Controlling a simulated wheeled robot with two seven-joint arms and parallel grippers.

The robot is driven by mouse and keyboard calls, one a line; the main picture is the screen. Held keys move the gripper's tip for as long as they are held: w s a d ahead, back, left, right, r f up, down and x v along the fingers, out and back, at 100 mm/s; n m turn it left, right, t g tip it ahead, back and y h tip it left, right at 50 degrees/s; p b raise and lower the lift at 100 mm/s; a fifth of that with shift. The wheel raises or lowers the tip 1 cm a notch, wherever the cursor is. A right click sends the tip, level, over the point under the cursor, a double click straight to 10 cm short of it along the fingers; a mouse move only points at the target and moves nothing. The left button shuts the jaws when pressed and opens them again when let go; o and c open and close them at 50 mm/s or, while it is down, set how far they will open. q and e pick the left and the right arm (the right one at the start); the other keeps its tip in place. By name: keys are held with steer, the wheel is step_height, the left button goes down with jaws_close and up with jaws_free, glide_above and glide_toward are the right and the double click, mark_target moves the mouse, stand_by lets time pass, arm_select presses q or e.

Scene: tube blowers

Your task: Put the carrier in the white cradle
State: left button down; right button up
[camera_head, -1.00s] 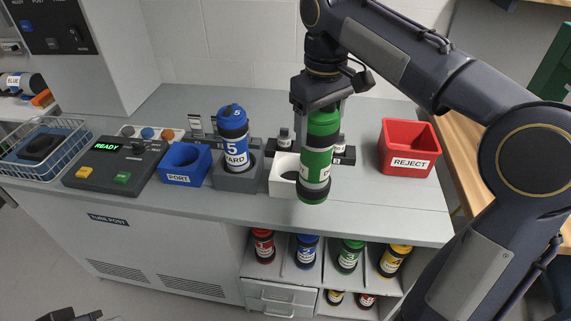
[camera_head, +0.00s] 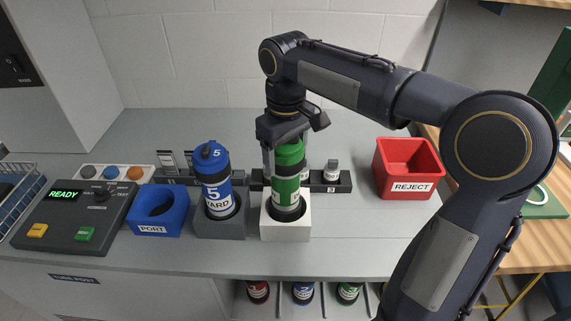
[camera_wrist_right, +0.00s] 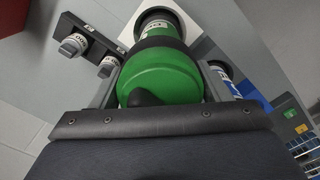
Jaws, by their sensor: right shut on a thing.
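The green carrier (camera_head: 287,180) stands upright with its lower end inside the white cradle (camera_head: 285,231) in the head view. My right gripper (camera_head: 286,147) is above it, shut on the carrier's upper part. In the right wrist view the green carrier (camera_wrist_right: 162,70) fills the space between the two fingers, and part of the white cradle (camera_wrist_right: 140,22) shows beyond it. Whether the carrier rests on the cradle's floor is hidden. My left gripper is not in view.
A grey cradle (camera_head: 221,229) holding a blue carrier (camera_head: 213,178) stands close on the left. A blue PORT container (camera_head: 158,223) and a control panel (camera_head: 75,217) are further left. A red REJECT bin (camera_head: 408,170) is at the right. A dark rack (camera_head: 335,181) stands behind.

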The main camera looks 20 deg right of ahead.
steer(key=shift+f, duration=1.3)
steer(key=o, duration=1.5)
steer(key=shift+c, duration=0.2)
step_height(320, 180, up, 12)
steer(key=shift+r+p, duration=0.15)
steer(key=shift+p, duration=0.65)
steer(key=s+f+m+t+y, duration=0.2)
steer(key=s+f, duration=0.6)
steer(key=s, duration=0.2)
steer(key=s+f+m+t+y, duration=0.1)
steer(key=s+f+m+t, duration=0.2)
steer(key=s+f, duration=0.5)
steer(key=s, duration=0.2)
steer(key=shift+s+a+m+t+y, duration=0.3)
steer(key=shift+s+a+y, duration=0.05)
steer(key=shift+y, duration=0.05)
